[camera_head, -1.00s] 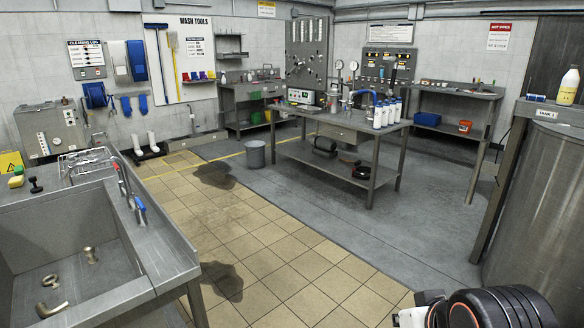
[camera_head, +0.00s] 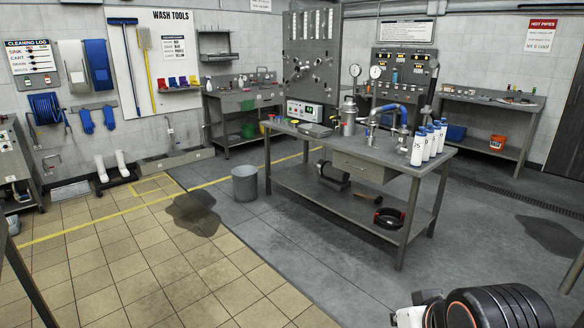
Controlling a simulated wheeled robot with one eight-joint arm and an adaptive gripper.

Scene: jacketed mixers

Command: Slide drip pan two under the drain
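I cannot make out a drip pan marked two or the drain it belongs to in this view. A flat pale item (camera_head: 70,192) lies on the floor near the left wall, too small to identify. Part of my own arm, black and white, shows at the bottom right corner. My gripper's fingers are not in view.
A steel workbench (camera_head: 350,150) with white bottles (camera_head: 418,146) and a lower shelf stands in the middle. A grey bucket (camera_head: 245,183) stands left of it. Dark wet patches lie on the tiles (camera_head: 193,213) and at right (camera_head: 550,235). The front tiled floor is clear.

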